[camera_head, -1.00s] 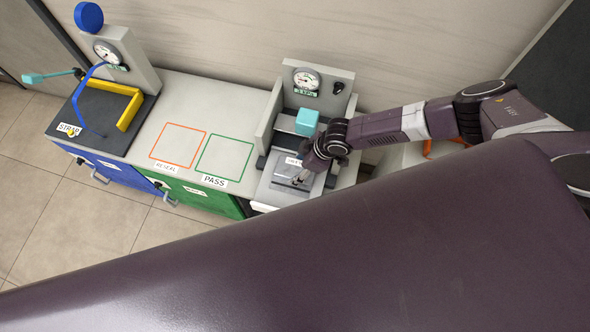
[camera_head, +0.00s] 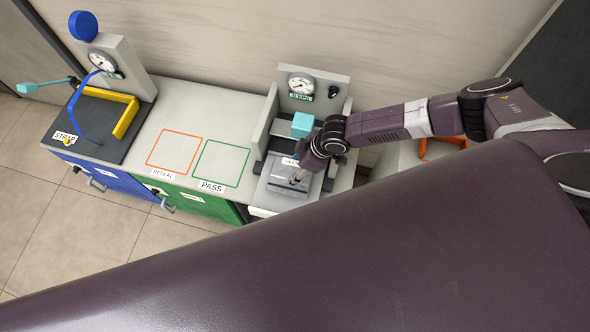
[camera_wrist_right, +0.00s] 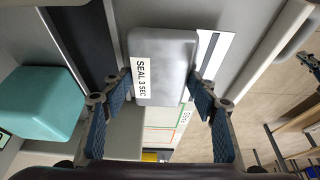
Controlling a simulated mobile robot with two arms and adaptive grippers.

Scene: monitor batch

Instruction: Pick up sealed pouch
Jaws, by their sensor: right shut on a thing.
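The sealed pouch (camera_head: 279,183) is a silver-grey, flat packet at the front of the sealing station on the right of the bench. In the right wrist view, the pouch (camera_wrist_right: 172,70) lies between my right gripper's two blue-padded fingers. My right gripper (camera_head: 298,180) comes in from the right and is shut on the pouch; it also shows in the right wrist view (camera_wrist_right: 163,92). A white label reading "SEAL 3 SEC" (camera_wrist_right: 140,77) shows at the pouch's left side there. I cannot tell whether the pouch is clear of the surface. My left gripper is not in view.
The sealing station has a gauge (camera_head: 301,86) and a cyan block (camera_head: 302,125). Left of it, the green PASS square (camera_head: 221,164) and orange RESEAL square (camera_head: 174,151) are empty. A dark strap station (camera_head: 93,130) stands at the far left.

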